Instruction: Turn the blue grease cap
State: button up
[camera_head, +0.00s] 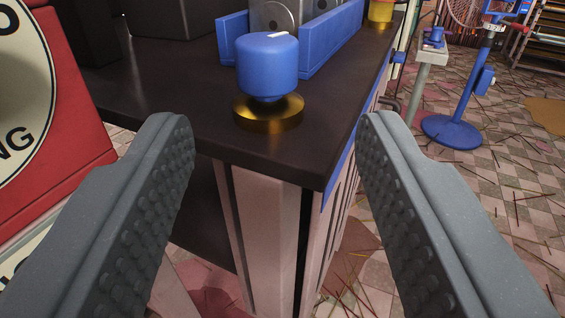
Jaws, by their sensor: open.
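The blue grease cap (267,67) is a rounded knob with a white mark on its top. It sits upright on a round brass base (268,112) near the front corner of a dark tabletop (165,75). My gripper (279,125) is open and empty, with one grey studded finger at the left and one at the right. The cap appears between the fingers in the picture and beyond their tips. Neither finger appears to touch it.
A blue bracket (335,40) with a grey metal part stands just behind the cap. A red sign board (75,110) is at the left. Thin sticks litter the tiled floor.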

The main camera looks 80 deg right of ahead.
jog(key=a, duration=0.2)
jog(key=s+a, duration=0.1)
jog(key=a, duration=0.1)
jog(key=shift+a+p, duration=0.25)
jog(key=shift+p, duration=0.05)
